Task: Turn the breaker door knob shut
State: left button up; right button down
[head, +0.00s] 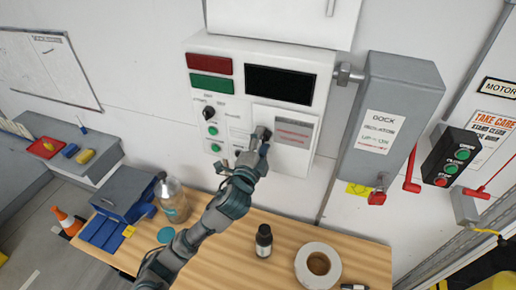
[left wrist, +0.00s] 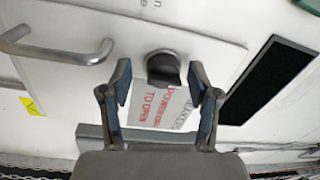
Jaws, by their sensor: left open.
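The breaker door (head: 305,118) is a small white panel with a red-lettered label, on the white control box (head: 225,127). Its dark knob (head: 262,132) sits at the door's upper left and is partly hidden by my left gripper (head: 257,150). In the left wrist view the knob (left wrist: 163,68) is dark with a raised grip, just beyond and between the fingertips. My left gripper (left wrist: 164,90) is open there, one finger on each side, with no clear contact. I cannot tell whether the door sits fully flush. My right gripper is not in view.
A dark screen (head: 279,84) and a small black switch (head: 209,112) are near the knob. Below, a wooden table (head: 215,255) holds a bottle (head: 264,240) and a tape roll (head: 318,266).

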pick_arm(q)
jog(key=v, duration=1.1)
jog(key=shift+s+f, duration=0.2)
jog(key=shift+s, duration=0.1)
jog(key=shift+a, duration=0.1)
